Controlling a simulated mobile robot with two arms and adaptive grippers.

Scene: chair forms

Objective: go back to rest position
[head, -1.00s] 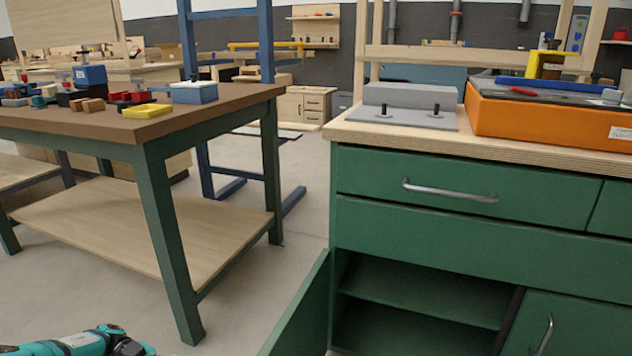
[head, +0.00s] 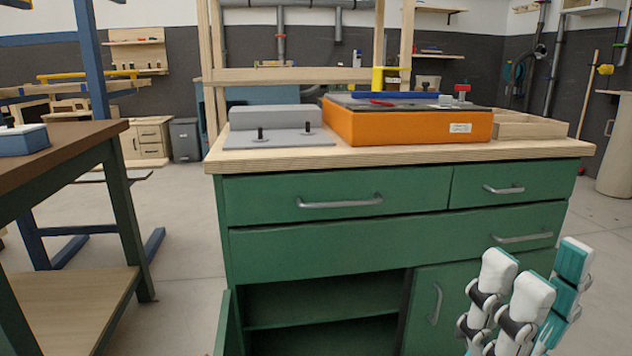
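My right gripper (head: 535,280) shows at the lower right of the head view. Its white and teal fingers point up and stand apart, with nothing seen between them. It is in front of the right side of the green cabinet (head: 330,252); I cannot tell the distance between them. My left gripper is out of view.
The cabinet's lower left door (head: 226,328) stands open, showing a shelf inside. On its wooden top (head: 400,153) are a grey fixture (head: 275,128) and an orange case (head: 400,127). A brown-topped workbench (head: 70,150) is at the left. Grey floor shows between them.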

